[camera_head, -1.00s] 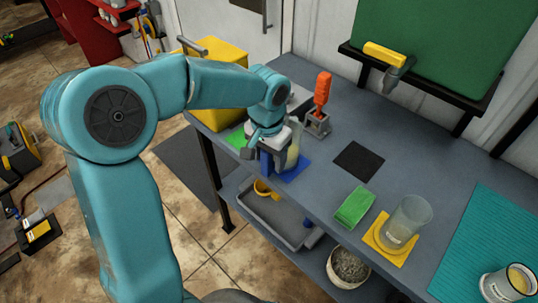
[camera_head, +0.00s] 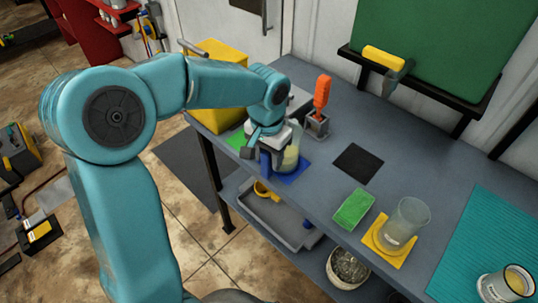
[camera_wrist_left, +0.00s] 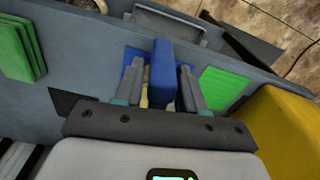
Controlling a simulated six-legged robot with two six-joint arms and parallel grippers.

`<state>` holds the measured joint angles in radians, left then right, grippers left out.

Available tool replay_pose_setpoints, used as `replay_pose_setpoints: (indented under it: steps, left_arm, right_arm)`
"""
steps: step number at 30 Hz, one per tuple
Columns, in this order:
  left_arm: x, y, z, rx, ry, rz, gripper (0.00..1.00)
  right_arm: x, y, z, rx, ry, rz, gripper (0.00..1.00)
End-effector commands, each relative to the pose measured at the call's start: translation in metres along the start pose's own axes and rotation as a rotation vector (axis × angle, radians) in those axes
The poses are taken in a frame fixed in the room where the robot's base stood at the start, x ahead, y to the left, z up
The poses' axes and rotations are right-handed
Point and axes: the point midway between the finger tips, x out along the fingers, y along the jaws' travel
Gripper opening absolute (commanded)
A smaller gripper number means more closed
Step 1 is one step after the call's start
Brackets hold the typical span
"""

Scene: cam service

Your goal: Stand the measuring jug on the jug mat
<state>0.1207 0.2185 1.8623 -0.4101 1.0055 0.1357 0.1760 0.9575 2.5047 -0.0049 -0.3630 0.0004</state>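The measuring jug (camera_head: 291,158) is clear with a yellowish content and a blue handle (camera_wrist_left: 161,75). It is upright over the blue mat (camera_head: 291,178) near the bench's front edge, and I see no clear gap under it. The blue mat also shows in the left wrist view (camera_wrist_left: 130,63), partly hidden by the handle and fingers. My left gripper (camera_head: 268,155) is at the handle. In the left wrist view, its fingers (camera_wrist_left: 161,82) stand on either side of the handle, with narrow gaps, so it looks open. My right gripper is not in view.
A clear beaker (camera_head: 407,222) stands on a yellow mat (camera_head: 379,240). Green pads (camera_head: 353,208) and a dark square (camera_head: 358,161) lie left of it. An orange-handled tool (camera_head: 322,95) stands in a holder behind the jug. A yellow bin (camera_head: 215,118) is left of the bench.

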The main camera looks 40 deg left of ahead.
Motion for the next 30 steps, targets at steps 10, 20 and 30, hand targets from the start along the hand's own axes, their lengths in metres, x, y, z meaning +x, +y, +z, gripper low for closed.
replay_pose_setpoints:
  steps: [10,20,30]
  left_arm:
    - [-0.014,0.000,0.000,0.000,0.000,0.000,0.40]
    - [-0.026,0.000,0.000,0.000,0.000,0.000,0.40]
    - [-0.037,0.000,0.000,0.000,0.000,0.000,0.40]
  right_arm:
    - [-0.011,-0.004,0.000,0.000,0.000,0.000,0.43]
    - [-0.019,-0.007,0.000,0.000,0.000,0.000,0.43]
    - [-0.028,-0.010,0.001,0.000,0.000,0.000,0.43]
